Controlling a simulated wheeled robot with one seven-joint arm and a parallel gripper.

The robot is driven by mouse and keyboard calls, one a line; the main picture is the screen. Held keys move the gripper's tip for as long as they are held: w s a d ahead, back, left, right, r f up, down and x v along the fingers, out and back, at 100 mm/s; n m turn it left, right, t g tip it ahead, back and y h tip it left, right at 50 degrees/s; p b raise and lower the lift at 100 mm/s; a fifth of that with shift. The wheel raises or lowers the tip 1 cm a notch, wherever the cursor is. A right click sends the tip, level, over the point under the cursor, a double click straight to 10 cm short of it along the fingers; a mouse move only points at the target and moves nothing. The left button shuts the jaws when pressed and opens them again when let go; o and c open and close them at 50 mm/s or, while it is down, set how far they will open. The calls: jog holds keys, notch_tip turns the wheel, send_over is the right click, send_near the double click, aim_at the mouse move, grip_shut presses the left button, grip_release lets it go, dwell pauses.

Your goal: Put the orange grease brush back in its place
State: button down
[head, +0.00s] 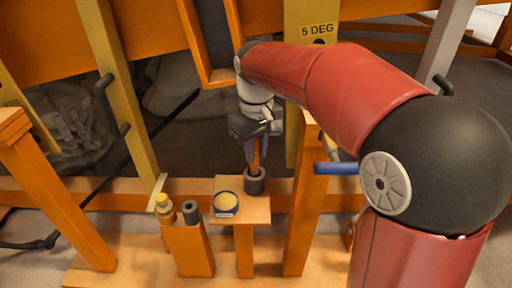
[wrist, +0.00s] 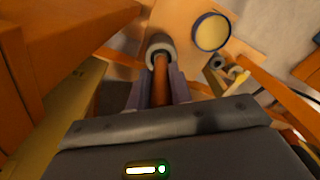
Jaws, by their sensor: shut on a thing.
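The orange grease brush (head: 256,158) is upright in my gripper (head: 252,152) in the head view. Its lower end is at a dark grey cylindrical holder (head: 255,183) on a small orange shelf (head: 262,211); I cannot tell how deep it sits in the holder. In the wrist view the orange handle (wrist: 161,80) runs between the two fingers of my gripper (wrist: 160,90) to the grey ring of the holder (wrist: 160,46). The fingers are closed on the handle. The brush's bristles are hidden.
A round blue tin with a pale yellow top (head: 226,203) stands left of the holder on the shelf. A yellow-capped bottle (head: 162,201) and a dark grey cylinder (head: 190,211) are on a post further left. Orange beams and a yellow post labelled 5 DEG (head: 316,29) stand close around my arm.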

jog(key=shift+f+b, duration=0.3)
jog(key=shift+f, duration=0.4)
jog(key=c, duration=0.7)
grip_release()
notch_tip(320, 180, up, 6)
jog(key=p, duration=0.5)
jog(key=shift+f, duration=0.1)
jog(key=shift+r+p, duration=0.3)
jog(key=shift+r, duration=0.8)
